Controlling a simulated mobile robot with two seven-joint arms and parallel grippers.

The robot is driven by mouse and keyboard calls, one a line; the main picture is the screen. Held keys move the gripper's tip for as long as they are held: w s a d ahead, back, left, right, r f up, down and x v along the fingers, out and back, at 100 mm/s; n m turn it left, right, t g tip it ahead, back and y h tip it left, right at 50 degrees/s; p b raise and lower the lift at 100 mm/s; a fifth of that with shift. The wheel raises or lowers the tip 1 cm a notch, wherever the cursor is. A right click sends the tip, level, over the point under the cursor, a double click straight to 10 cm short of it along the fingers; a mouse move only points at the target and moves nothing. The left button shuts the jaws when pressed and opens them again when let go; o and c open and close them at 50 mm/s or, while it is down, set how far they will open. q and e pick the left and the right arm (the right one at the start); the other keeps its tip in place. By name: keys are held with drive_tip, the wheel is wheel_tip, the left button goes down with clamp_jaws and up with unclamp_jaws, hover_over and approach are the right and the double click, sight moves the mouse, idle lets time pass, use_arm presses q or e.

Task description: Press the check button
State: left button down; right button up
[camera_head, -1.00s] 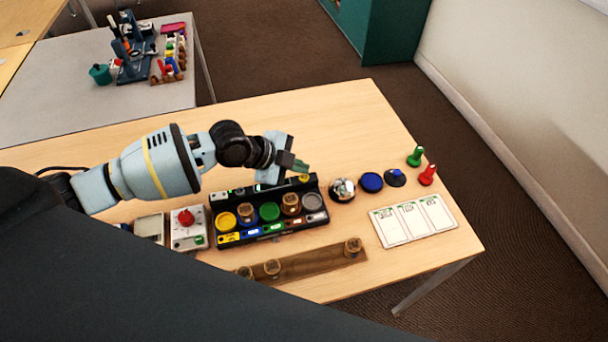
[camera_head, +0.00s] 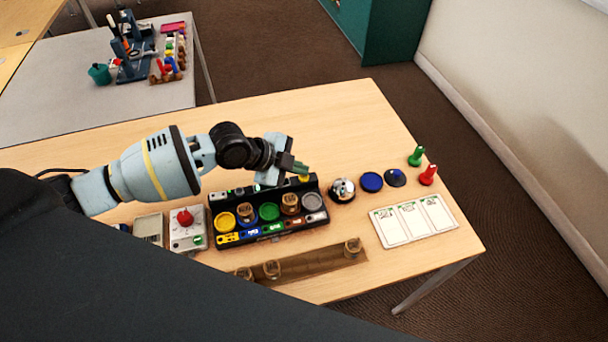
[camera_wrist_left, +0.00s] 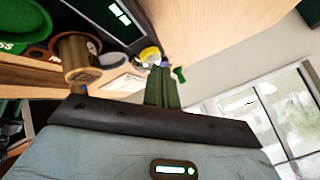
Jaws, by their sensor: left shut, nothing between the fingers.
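My left gripper (camera_head: 301,167) is shut and empty, with its green fingers above the back right end of the black sorting rack (camera_head: 318,187). A small yellow knob or button (camera_head: 304,178) on the rack's back edge lies just below the fingertips; I cannot tell whether they touch it. In the left wrist view the shut fingers (camera_wrist_left: 162,73) point towards a yellow and white round thing (camera_wrist_left: 150,54). No label reading "check" is legible. A light box (camera_head: 187,240) left of the rack carries a red knob (camera_head: 185,217) and a small green button (camera_head: 198,239).
The rack holds coloured round cups and wooden cylinders. Right of it are a shiny dome (camera_head: 342,187), a blue disc (camera_head: 371,182), a dark disc (camera_head: 395,178), green (camera_head: 416,157) and red pegs (camera_head: 428,176), and a white card (camera_head: 413,220). A wooden strip (camera_head: 310,263) lies in front.

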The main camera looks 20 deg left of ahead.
use_arm(q)
drive_tip(key=shift+f, duration=0.15)
use_arm(e)
drive_tip(key=shift+s+f, duration=0.15)
drive_tip(key=shift+s, duration=0.25)
use_arm(q)
drive_tip(key=shift+f, duration=0.25)
use_arm(e)
drive_tip(key=shift+w+f, duration=0.1)
drive_tip(key=shift+w, duration=0.2)
use_arm(q)
drive_tip(key=shift+f, duration=0.2)
use_arm(e)
drive_tip(key=shift+s+f, duration=0.2)
drive_tip(key=shift+s, duration=0.35)
use_arm(q)
drive_tip(key=shift+r, duration=0.9)
use_arm(e)
drive_tip(key=shift+w+r, duration=0.65)
drive_tip(key=shift+w, duration=0.15)
drive_tip(key=shift+w, duration=0.1)
